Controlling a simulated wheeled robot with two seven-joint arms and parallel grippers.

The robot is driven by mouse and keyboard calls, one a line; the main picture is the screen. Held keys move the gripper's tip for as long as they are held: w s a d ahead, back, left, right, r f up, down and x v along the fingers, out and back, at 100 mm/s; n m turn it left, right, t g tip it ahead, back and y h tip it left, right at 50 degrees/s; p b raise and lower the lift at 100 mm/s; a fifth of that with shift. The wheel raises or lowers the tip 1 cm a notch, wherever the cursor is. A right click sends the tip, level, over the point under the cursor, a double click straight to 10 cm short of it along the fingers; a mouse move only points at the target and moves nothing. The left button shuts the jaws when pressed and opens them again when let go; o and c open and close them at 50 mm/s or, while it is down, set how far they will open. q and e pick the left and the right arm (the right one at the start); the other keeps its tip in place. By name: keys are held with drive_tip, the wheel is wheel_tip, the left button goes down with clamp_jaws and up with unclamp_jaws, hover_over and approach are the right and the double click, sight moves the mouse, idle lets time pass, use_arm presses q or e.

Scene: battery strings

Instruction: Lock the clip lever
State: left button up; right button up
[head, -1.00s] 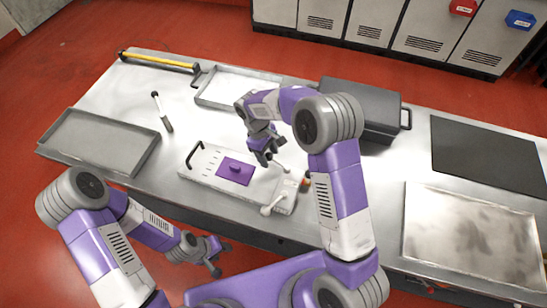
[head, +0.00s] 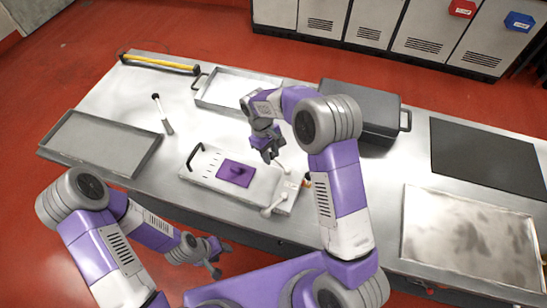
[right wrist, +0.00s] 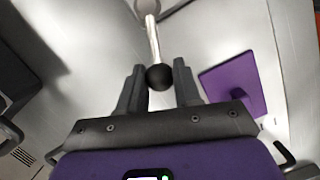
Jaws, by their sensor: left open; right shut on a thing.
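A white case (head: 206,170) lies on the steel bench, with a black handle on its left end and a purple plate (head: 236,172) with a knob on top. Two levers show at its right end: the far clip lever (head: 282,167) and a near lever (head: 274,206) with a pale ball end. My right gripper (head: 270,157) is at the far lever. In the right wrist view, the metal lever rod (right wrist: 153,38) ends in a black ball knob (right wrist: 159,77) between my right fingertips. My left gripper (head: 217,259) is open and empty in front of the bench.
A grey tray (head: 72,161) lies at the left, another tray (head: 213,99) behind the case. A brush-like tool (head: 163,115) and yellow bar (head: 160,62) lie at the back left. A dark grey box (head: 360,92) stands behind my right arm. A black mat (head: 490,155) lies at right.

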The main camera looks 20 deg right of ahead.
drive_tip(key=shift+w+d+m, duration=0.1)
drive_tip(key=shift+d+m, duration=0.1)
drive_tip(key=shift+m, duration=0.1)
drive_tip(key=shift+w+d+m+y+p, duration=0.2)
drive_tip(key=shift+d+m, duration=0.15)
drive_tip(key=shift+m, duration=0.3)
drive_tip(key=shift+w+d+m+y+p, duration=0.15)
drive_tip(key=shift+d+m, duration=0.2)
drive_tip(key=shift+m, duration=0.3)
drive_tip(key=shift+w+d+m+y, duration=0.1)
drive_tip(key=shift+d+m+y, duration=0.15)
drive_tip(key=shift+d+m, duration=0.75)
drive_tip(key=shift+a+m, duration=0.2)
drive_tip(key=shift+m, duration=0.1)
drive_tip(key=shift+d+m+y+p, duration=0.4)
drive_tip(key=shift+d+m, duration=0.3)
drive_tip(key=shift+m, duration=0.5)
drive_tip(key=shift+d, duration=0.1)
